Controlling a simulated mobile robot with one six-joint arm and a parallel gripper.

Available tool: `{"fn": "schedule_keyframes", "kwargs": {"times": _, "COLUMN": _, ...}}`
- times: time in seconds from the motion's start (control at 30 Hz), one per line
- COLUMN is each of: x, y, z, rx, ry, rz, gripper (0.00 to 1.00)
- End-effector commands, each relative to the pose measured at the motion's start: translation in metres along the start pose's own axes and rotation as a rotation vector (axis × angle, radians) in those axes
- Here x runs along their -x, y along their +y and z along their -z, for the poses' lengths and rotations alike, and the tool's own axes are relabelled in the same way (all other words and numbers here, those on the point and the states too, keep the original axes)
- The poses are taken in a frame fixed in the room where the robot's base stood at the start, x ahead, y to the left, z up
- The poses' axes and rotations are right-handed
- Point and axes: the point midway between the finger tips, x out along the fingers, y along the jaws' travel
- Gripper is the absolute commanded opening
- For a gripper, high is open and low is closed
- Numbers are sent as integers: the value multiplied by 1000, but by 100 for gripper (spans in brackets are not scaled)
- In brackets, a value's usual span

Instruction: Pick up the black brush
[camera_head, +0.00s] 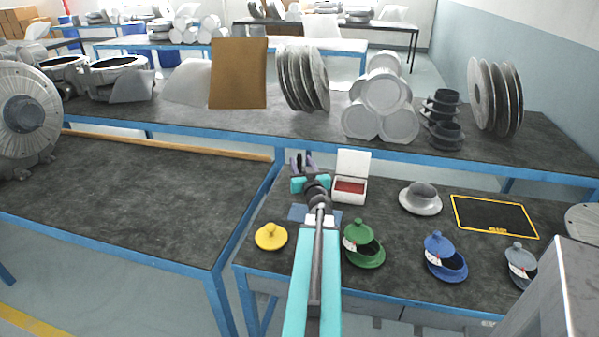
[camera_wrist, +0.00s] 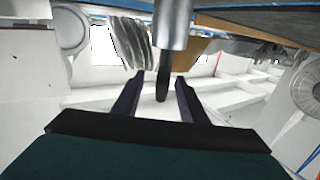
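My gripper (camera_head: 302,160) is over the back left of the near bench, just left of the white box, with its fingers pointing away from the head camera. In the wrist view my gripper (camera_wrist: 161,78) has its two dark fingers apart. A slim dark piece on a grey cylinder (camera_wrist: 172,25) stands between them, with a gap visible on both sides. It may be the black brush, but I cannot tell for sure. In the head view the brush cannot be made out; my gripper and arm cover that spot.
An open white box (camera_head: 350,190) with red contents stands close right of my gripper. A raised shelf behind holds disc stacks (camera_head: 302,78) and a brown board (camera_head: 238,73). The left bench (camera_head: 140,190) is mostly clear.

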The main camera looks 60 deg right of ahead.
Motion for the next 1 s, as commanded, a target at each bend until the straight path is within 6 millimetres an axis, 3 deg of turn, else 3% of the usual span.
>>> {"fn": "schedule_keyframes", "kwargs": {"times": 0.43, "x": -5, "y": 0, "z": 0, "rx": 0, "ry": 0, "rz": 0, "gripper": 39}}
{"fn": "schedule_keyframes", "kwargs": {"times": 1.0, "x": -50, "y": -5, "z": -2, "rx": 0, "ry": 0, "rz": 1, "gripper": 39}}
